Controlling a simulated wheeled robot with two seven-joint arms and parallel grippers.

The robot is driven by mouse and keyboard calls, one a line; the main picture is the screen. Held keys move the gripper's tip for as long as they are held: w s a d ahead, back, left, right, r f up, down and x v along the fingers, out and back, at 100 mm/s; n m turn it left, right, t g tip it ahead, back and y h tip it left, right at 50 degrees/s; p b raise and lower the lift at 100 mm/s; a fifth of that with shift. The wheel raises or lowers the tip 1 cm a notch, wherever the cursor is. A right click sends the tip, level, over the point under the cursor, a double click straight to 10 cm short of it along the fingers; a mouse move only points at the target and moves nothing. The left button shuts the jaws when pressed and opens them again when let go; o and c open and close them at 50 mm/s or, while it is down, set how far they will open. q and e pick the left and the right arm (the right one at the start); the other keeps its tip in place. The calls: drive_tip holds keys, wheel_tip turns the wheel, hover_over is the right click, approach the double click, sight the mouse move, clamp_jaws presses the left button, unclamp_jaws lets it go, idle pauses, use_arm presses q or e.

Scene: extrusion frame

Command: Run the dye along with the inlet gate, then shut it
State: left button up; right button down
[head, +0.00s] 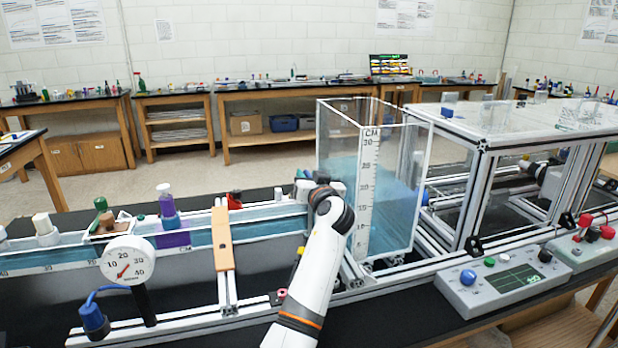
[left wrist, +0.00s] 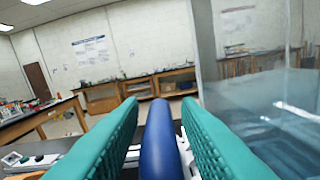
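Purple dye (head: 174,240) colours a short stretch of water in the clear channel, below a purple-capped bottle (head: 164,197). My left gripper (head: 318,183) is at the channel's right end, beside the tall water tank (head: 400,190). Its teal fingers stand either side of a blue handle (left wrist: 160,150) in the left wrist view, with narrow gaps on both sides, so it is open around it. The handle seems to belong to the inlet gate. The gate itself is hidden behind my wrist in the head view. My right gripper is not in view.
An orange wooden bar (head: 222,238) crosses the channel. A round dial gauge (head: 128,262) stands in front of it on the left. A grey control box (head: 500,282) sits right of my arm. A metal extrusion frame (head: 480,200) is beyond the tank.

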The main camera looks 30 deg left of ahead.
use_arm(q)
clamp_jaws()
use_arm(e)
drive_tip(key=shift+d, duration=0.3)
use_arm(q)
drive_tip(key=shift+r, duration=0.85)
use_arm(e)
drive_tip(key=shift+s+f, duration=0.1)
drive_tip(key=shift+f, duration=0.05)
use_arm(q)
drive_tip(key=shift+o, duration=1.1)
unclamp_jaws()
